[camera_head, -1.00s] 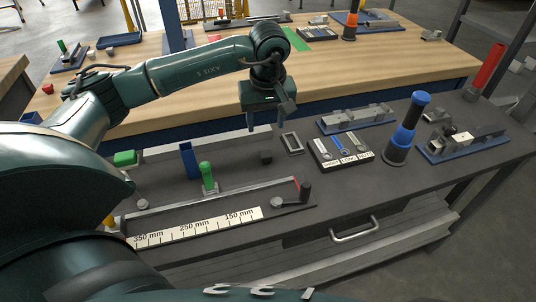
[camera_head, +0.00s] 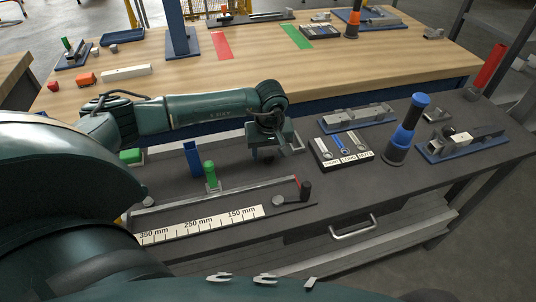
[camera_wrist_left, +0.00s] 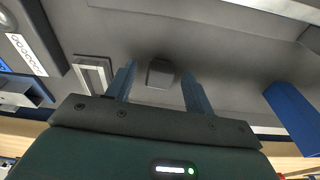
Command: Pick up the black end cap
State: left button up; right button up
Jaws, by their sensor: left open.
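The black end cap is a small dark block on the dark grey worktop. In the left wrist view the end cap (camera_wrist_left: 160,74) lies between the two fingers of my left gripper (camera_wrist_left: 158,82), with a gap on each side. In the head view my left gripper (camera_head: 268,155) points down, low over the worktop, and mostly hides the end cap. The gripper is open and empty. I cannot tell exactly how far its fingertips are above the worktop. My right gripper is not in view.
A blue upright block (camera_head: 192,158) and a green-topped peg (camera_head: 210,174) stand left of the gripper. A grey rectangular frame (camera_wrist_left: 93,74) lies close beside it. A labelled black tray (camera_head: 342,152) and a blue-black cylinder (camera_head: 404,130) stand to the right. A ruler (camera_head: 200,225) lies in front.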

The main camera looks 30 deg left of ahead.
pick_arm(q)
jog(key=c, duration=1)
jog(key=shift+r, duration=0.1)
jog(key=shift+c, duration=0.2)
